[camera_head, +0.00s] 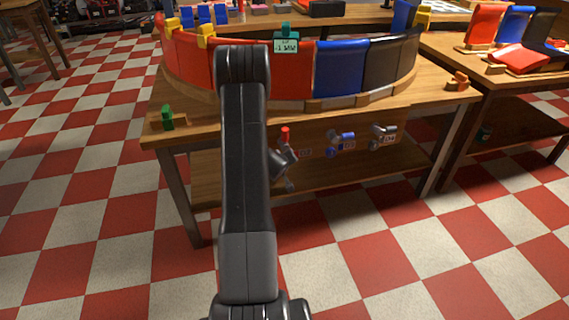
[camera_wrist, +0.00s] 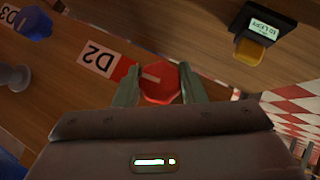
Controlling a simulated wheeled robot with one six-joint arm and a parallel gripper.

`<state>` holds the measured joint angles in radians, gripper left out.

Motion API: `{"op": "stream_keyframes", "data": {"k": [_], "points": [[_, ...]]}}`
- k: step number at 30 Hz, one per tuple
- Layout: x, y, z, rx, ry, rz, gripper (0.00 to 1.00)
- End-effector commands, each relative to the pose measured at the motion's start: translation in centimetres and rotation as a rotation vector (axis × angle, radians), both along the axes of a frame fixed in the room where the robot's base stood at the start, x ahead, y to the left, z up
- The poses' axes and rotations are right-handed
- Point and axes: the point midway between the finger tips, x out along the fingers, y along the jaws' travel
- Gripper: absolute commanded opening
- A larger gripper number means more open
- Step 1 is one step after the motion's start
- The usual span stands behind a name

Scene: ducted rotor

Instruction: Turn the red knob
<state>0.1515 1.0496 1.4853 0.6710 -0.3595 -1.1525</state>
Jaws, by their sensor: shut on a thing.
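In the wrist view the red knob (camera_wrist: 160,84) is an angular, faceted knob with a pale mark on its face. It sits on a wooden panel beside a white label reading D2 (camera_wrist: 98,58), upside down here. The two greenish fingers of my gripper (camera_wrist: 160,92) stand one on each side of the knob and are shut on it. The knob's lower edge is hidden by my gripper body. In the head view my arm covers much of this place; a red part with grey pieces (camera_head: 285,137) shows just right of it.
A blue knob (camera_wrist: 33,22) with a D3 label and a pale round knob (camera_wrist: 14,77) lie left. A dark display box with a yellow front (camera_wrist: 248,51) is upper right. In the head view, curved red, blue and dark panels (camera_head: 341,70) stand on the wooden table (camera_head: 455,88).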

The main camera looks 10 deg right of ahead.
Motion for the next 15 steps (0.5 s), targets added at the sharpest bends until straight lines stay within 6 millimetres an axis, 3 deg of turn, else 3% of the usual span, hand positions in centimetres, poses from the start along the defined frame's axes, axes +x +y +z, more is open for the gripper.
{"op": "stream_keyframes", "data": {"k": [15], "points": [[0.01, 0.00, -0.04, 0.080, 0.003, 0.001, 0.14]]}}
